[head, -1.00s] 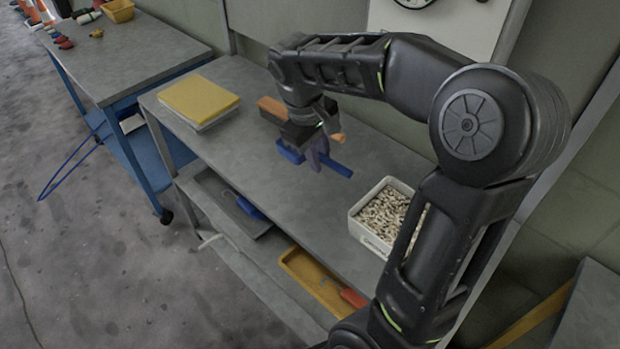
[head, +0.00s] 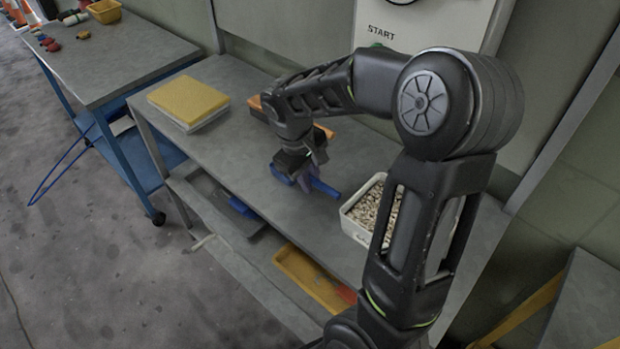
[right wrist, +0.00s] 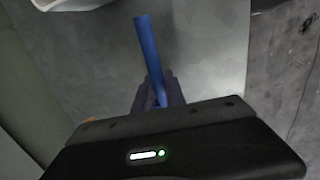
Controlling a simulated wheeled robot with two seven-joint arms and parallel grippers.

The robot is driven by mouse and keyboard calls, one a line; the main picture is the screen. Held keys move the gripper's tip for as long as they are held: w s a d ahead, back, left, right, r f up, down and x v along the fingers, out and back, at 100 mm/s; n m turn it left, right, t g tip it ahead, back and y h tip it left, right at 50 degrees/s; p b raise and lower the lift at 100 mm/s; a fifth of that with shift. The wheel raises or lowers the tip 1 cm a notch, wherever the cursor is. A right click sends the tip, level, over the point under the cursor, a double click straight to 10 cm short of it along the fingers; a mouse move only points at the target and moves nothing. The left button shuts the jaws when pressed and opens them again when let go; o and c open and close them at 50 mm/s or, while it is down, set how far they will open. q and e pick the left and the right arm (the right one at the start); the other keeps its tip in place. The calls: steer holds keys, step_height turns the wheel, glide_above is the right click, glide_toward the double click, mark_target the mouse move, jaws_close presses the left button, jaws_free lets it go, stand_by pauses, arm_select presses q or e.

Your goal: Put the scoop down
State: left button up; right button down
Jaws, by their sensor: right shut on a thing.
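The blue scoop (head: 327,188) is at the middle of the grey bench (head: 235,150), left of the white bin. My right gripper (head: 303,180) is shut on the scoop and points down at the bench top. In the right wrist view the scoop's blue handle (right wrist: 148,45) sticks out from between the fingers (right wrist: 155,95). The scoop is very low over the bench; I cannot tell whether it touches. The gripper hides part of the scoop. My left gripper is not in view.
The white bin (head: 352,228) of pale pellets stands right of the scoop. An orange-brown block (head: 257,104) lies behind my arm. A yellow-topped stack (head: 188,98) is at the bench's left. A yellow tray (head: 300,275) sits on the lower shelf. The bench's front middle is clear.

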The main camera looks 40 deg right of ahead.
steer(key=shift+f, duration=0.15)
steer(key=c, duration=1.4)
jaws_free()
steer(key=v, duration=1.2)
steer(key=shift+r, duration=0.25)
steer(key=shift+f, duration=0.1)
